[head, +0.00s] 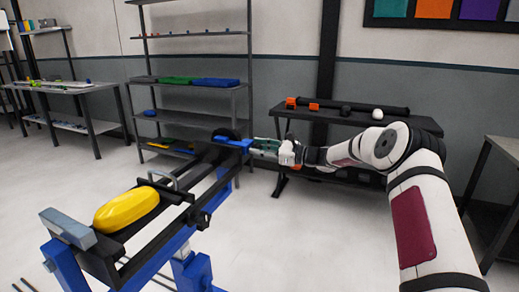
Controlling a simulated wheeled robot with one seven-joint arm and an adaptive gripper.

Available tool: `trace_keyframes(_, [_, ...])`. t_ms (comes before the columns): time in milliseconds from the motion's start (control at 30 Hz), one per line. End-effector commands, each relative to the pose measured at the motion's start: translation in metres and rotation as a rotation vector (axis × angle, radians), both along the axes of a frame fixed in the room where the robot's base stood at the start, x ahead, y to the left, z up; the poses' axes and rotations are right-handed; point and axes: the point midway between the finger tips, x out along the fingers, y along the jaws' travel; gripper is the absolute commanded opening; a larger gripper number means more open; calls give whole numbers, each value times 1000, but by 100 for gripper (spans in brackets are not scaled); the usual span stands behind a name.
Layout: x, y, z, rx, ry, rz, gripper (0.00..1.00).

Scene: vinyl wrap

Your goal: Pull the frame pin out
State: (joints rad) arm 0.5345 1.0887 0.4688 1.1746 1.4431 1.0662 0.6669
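A black-railed frame (165,230) on blue supports runs from the near left to the middle of the head view. A blue fitting (235,143) is at its far end. My gripper (256,147) is at the right side of this blue fitting, reaching in from the right. It is small in the view, and I cannot tell whether its fingers touch or hold anything. I cannot make out the frame pin; it may be hidden at the fingers. A yellow rounded piece (126,209) lies on the near part of the frame, beside a metal handle (165,181).
A dark bench (425,125) with orange and black items stands behind my arm. A shelving unit (195,60) stands at the back with green and blue trays. A work table (70,88) is at the far left. White floor (300,230) is open right of the frame.

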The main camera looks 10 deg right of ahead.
Motion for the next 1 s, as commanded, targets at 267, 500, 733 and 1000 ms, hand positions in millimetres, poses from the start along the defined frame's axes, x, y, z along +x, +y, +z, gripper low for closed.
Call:
trace_keyframes(267, [-1,-2,0,0,0,0,0])
trace_keyframes(500, [-17,-23,1,0,0,1,0])
trace_keyframes(733, [-18,-24,-1,-1,1,2,0])
trace_keyframes(1000, [-17,-23,0,0,0,2,51])
